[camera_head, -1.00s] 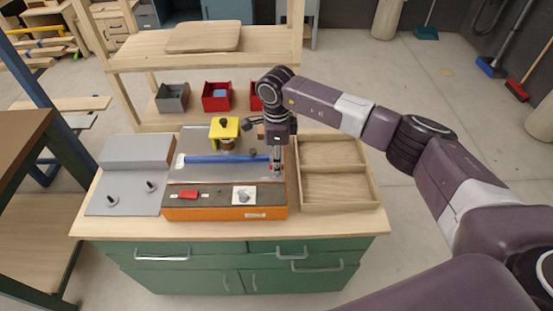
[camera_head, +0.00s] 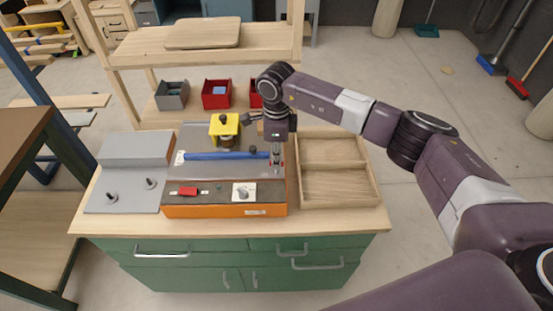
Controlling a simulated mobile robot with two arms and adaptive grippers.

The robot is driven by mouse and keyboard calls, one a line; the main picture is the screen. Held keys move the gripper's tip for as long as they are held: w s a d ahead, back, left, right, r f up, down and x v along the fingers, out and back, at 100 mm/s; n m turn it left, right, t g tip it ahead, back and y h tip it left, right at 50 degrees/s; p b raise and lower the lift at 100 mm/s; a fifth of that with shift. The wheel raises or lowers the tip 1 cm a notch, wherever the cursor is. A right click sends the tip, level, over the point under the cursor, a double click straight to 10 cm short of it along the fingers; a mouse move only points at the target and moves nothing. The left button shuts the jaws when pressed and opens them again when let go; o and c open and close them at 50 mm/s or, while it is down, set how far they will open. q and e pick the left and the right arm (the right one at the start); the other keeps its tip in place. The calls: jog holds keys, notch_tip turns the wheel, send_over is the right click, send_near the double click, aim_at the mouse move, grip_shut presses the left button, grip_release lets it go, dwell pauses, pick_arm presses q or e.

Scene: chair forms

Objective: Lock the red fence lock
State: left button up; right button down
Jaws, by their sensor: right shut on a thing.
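A machine with an orange base (camera_head: 225,211) and grey top stands on the green bench. A blue fence bar (camera_head: 215,155) lies across its top. My right gripper (camera_head: 276,164) points down at the bar's right end and is shut on a small part there. Bits of red, apparently the red fence lock (camera_head: 270,158), show beside the fingers. The fingers mostly hide it, so I cannot tell its exact position. My left gripper is not in view.
A yellow tool head (camera_head: 224,125) stands behind the fence. The front panel has a red switch (camera_head: 187,191) and a white dial plate (camera_head: 244,192). A wooden tray (camera_head: 339,204) is close on the right. A grey plate with two knobs (camera_head: 122,207) is on the left.

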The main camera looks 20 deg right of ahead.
jog(key=m+b, duration=0.2)
jog(key=m, duration=0.2)
jog(key=shift+f+b, duration=0.1)
jog(key=shift+b, duration=0.25)
jog(key=m+b, duration=0.2)
jog(key=m, duration=0.3)
jog(key=shift+b, duration=0.4)
jog(key=m+b, duration=0.1)
jog(key=m, duration=0.3)
jog(key=shift+r+m+b, duration=0.2)
jog(key=shift+m+b, duration=0.55)
jog(key=shift+m, duration=1.35)
jog(key=shift+w, duration=0.1)
jog(key=c, duration=2)
grip_release()
jog(key=shift+c, duration=0.2)
notch_tip(320, 180, up, 12)
